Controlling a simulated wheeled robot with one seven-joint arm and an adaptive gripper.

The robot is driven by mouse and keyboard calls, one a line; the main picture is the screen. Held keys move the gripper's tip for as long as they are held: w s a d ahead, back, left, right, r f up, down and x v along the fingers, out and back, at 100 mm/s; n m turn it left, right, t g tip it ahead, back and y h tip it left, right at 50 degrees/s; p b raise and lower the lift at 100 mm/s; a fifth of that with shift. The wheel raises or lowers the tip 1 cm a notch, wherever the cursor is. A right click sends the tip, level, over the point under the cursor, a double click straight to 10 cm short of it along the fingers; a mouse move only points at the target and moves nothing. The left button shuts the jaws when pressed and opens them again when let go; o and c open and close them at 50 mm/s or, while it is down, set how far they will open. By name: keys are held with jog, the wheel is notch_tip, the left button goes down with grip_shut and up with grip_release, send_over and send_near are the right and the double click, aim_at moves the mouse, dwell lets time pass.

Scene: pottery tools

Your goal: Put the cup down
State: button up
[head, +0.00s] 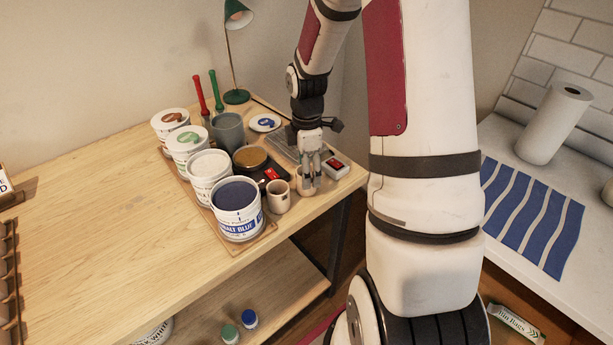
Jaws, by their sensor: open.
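My gripper (311,180) points down near the right edge of the wooden table (110,195). Its jaws are open. A small beige cup (304,188) stands upright at the fingers, partly hidden by them; I cannot tell whether they touch it. A second small pinkish cup (278,197) stands on the table just to the left, apart from my gripper.
A tray (262,233) with several glaze tubs, including a cobalt blue one (240,222), lies left of the cups.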

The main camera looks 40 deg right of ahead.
jog(key=s+a+r+m+t, duration=0.1)
jog(key=a+r, duration=0.1)
jog(key=r, duration=0.5)
jog(key=s+a+r+m, duration=0.1)
jog(key=a+r, duration=0.2)
jog(key=r, duration=0.5)
jog(key=s+a+r+m+t, duration=0.2)
jog(key=s+a+r+m, duration=0.3)
jog(key=s, duration=0.3)
jog(key=s+a+r+m+t, duration=0.2)
jog(key=s+a+r+m, duration=0.3)
jog(key=s+a, duration=0.3)
jog(key=shift+r+m, duration=0.4)
jog(key=shift+m, duration=0.2)
